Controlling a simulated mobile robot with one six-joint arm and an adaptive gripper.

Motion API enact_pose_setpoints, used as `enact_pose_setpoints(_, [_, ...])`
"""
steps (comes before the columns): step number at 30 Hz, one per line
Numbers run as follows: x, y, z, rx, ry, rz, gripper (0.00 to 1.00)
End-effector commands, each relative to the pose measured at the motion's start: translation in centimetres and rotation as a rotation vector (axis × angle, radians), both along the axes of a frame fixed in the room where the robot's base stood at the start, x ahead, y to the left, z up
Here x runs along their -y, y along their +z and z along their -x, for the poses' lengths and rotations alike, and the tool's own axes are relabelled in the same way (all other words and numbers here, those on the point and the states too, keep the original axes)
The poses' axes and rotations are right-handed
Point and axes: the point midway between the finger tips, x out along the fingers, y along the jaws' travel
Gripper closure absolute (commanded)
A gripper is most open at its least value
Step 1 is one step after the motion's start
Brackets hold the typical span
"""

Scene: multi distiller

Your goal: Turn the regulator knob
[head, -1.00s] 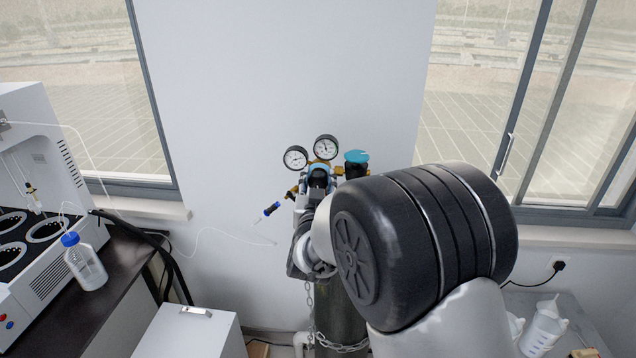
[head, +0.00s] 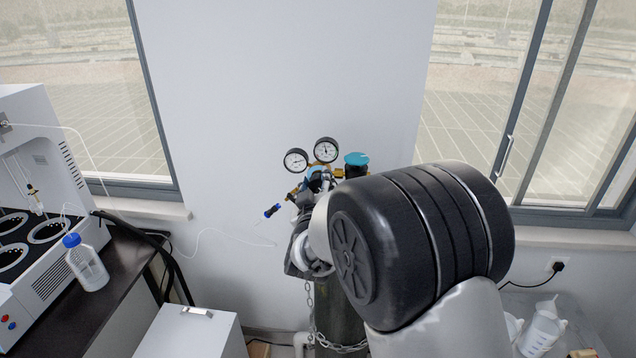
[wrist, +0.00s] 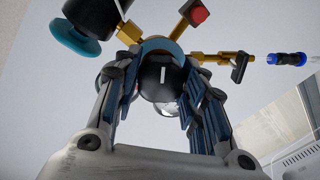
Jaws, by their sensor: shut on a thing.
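The regulator knob (wrist: 162,82) is black and round with a white line on its face, in the middle of the wrist view. My gripper (wrist: 158,68) is shut on it, one finger on each side. In the head view my gripper (head: 325,184) is at the regulator, and its fingers and my arm hide most of the knob. The regulator carries two round gauges (head: 296,160) (head: 326,150) and brass fittings (wrist: 190,45). It sits above a dark gas cylinder (head: 338,322).
A teal-topped valve (head: 356,159) stands just right of the gauges. A blue-and-black hose fitting (head: 272,210) sticks out left. A chain (head: 312,318) hangs by the cylinder. A white distiller (head: 35,190) and a blue-capped bottle (head: 86,265) stand on the left bench.

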Motion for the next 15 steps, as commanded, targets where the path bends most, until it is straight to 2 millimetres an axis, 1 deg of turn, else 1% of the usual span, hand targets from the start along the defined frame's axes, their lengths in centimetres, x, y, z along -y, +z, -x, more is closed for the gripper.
enact_pose_setpoints(6, [-0.07,0.11,0.01,-0.006,0.001,0.161,0.85])
enact_pose_setpoints(15, [-0.06,0.07,0.0,-0.01,-0.001,0.296,0.85])
